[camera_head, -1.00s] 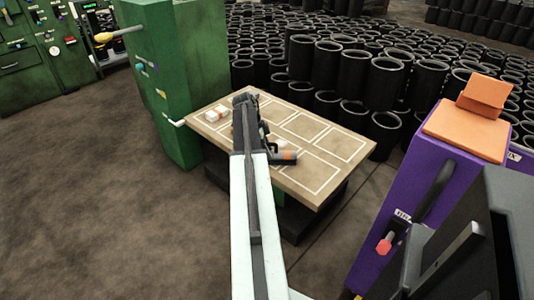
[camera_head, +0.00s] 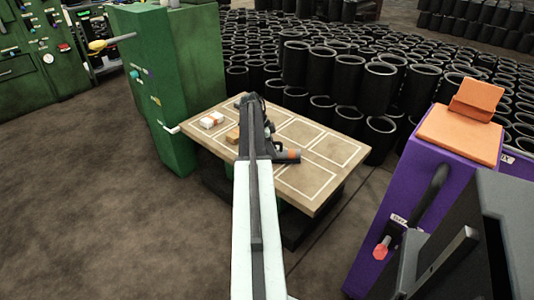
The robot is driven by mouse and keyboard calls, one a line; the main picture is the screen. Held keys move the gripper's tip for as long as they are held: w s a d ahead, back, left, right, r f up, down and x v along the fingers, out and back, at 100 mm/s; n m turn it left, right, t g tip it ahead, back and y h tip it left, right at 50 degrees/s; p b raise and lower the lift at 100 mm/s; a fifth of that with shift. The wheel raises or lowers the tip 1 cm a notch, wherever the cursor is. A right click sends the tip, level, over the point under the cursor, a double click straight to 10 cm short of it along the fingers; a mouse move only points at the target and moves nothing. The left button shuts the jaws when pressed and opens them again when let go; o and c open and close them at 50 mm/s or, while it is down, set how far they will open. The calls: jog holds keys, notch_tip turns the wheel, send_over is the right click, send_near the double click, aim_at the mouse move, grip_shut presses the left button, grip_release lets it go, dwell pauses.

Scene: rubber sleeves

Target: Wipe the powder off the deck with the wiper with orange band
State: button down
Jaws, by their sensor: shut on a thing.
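The deck (camera_head: 318,190) is a tan tabletop with white outlined rectangles. The wiper with orange band (camera_head: 288,156) shows as a dark bar with an orange ring near its right end, over the middle of the deck. My gripper (camera_head: 271,152) is at its left part, shut on it; the fingers are mostly hidden by my arm. I cannot tell whether the wiper touches the deck. No powder can be made out; my arm covers part of the deck.
A green cabinet (camera_head: 170,90) adjoins the left edge. Black sleeves (camera_head: 349,78) stand behind. A purple stand (camera_head: 415,180) is at right.

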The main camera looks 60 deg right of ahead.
jog(key=shift+s+d, duration=0.4)
jog(key=shift+d, duration=1.2)
jog(key=shift+s+d, duration=0.45)
jog(key=shift+d, duration=1.1)
jog(key=shift+s+d, duration=0.4)
jog(key=shift+d, duration=1.2)
jog(key=shift+w+d, duration=0.25)
jog(key=shift+w, duration=0.75)
jog(key=shift+w+a, duration=0.2)
jog(key=shift+a, duration=0.55)
jog(key=shift+w+a, duration=0.15)
jog(key=shift+a, duration=0.55)
jog(key=shift+w+a, duration=0.25)
jog(key=shift+a, duration=0.65)
jog(key=shift+w+a, duration=0.25)
jog(key=shift+a, duration=0.6)
jog(key=shift+a, duration=0.1)
jog(key=shift+w+a+r, duration=0.1)
jog(key=shift+w+a, duration=0.15)
jog(key=shift+a, duration=0.75)
jog(key=shift+w+a+f, duration=0.1)
jog(key=shift+w+a, duration=0.2)
jog(key=shift+a, duration=0.65)
jog(key=shift+w+a+r, duration=0.1)
jog(key=shift+w+a, duration=0.15)
jog(key=shift+a, duration=0.75)
jog(key=shift+w+a, duration=0.2)
jog(key=shift+a, duration=0.6)
jog(key=shift+w+a, duration=0.2)
jog(key=shift+a, duration=0.6)
